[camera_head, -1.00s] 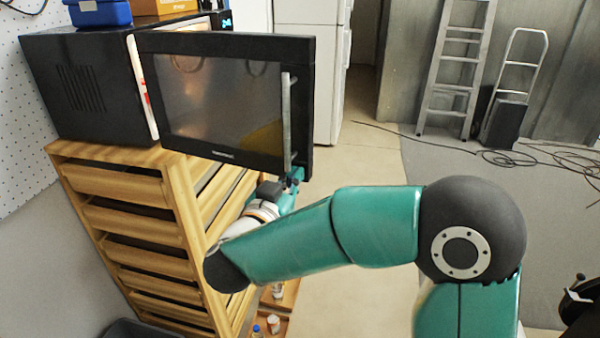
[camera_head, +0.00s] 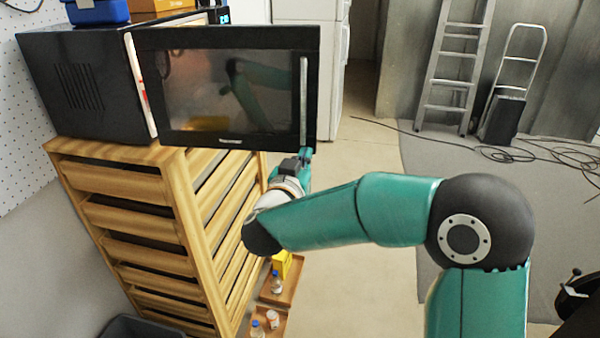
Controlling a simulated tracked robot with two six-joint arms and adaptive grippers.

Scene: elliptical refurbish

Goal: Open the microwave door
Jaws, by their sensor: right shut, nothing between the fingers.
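The black microwave (camera_head: 85,90) stands on top of the wooden drawer unit at the left. Its door (camera_head: 205,80) is swung out from the body, with the dark glass outer face towards me. The vertical grey handle (camera_head: 303,100) runs along the door's free right edge. My right gripper (camera_head: 306,154) is at the lower end of the handle, just below the door's bottom corner. It is shut with nothing between its fingers; whether it touches the handle I cannot tell. The microwave's inside is hidden behind the door. My left gripper is not in view.
The wooden drawer unit (camera_head: 180,200) stands under the microwave and door. Wooden trays (camera_head: 283,290) with small bottles lie low beside it. A blue bin (camera_head: 97,12) sits on the microwave. A white fridge (camera_head: 328,60) stands behind the door.

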